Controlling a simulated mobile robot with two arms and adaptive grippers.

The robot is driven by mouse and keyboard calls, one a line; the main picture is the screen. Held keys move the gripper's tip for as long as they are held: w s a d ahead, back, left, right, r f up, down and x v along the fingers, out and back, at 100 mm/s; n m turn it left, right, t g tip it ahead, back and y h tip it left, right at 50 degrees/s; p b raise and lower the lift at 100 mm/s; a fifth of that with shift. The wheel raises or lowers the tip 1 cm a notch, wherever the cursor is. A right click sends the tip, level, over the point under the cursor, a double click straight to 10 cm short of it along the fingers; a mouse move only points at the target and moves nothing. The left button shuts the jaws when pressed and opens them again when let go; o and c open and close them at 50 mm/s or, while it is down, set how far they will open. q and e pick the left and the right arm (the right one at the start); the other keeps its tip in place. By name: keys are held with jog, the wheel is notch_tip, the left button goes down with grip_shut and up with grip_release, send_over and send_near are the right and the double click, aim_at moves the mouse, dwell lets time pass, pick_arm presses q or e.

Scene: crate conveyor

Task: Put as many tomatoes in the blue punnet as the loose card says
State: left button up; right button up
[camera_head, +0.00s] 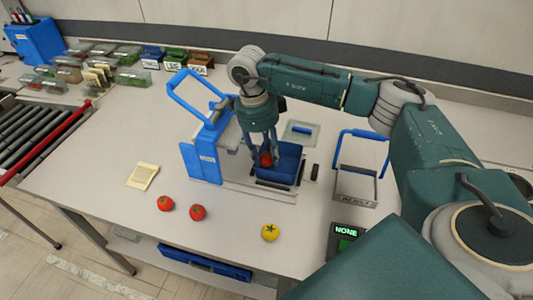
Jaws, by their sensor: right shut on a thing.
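My right gripper (265,154) points down over the blue punnet (289,159), shut on a red tomato (266,160). The punnet stands on a pale plate beside a blue machine; the gripper hides part of its inside, so I cannot tell what else lies in it. Two more red tomatoes, one on the left (166,203) and one beside it (198,212), lie on the table in front. A yellow tomato (270,232) lies to their right. The loose card (143,176) is cream and lies flat at the left; its writing is too small to read. My left gripper is not in view.
The blue machine (203,160) with a raised blue handle (190,92) stands left of the punnet. A blue-handled frame (362,160) stands at right, near a display reading "NONE" (346,230). Filled punnets, small labelled boxes and a roller conveyor (30,130) are at far left.

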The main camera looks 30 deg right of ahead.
dwell(0.3)
jog(key=o, duration=1.1)
jog(key=shift+o, duration=0.2)
jog(key=shift+r+p, duration=2.1)
jog(key=shift+r, duration=1.4)
jog(key=shift+f, duration=0.1)
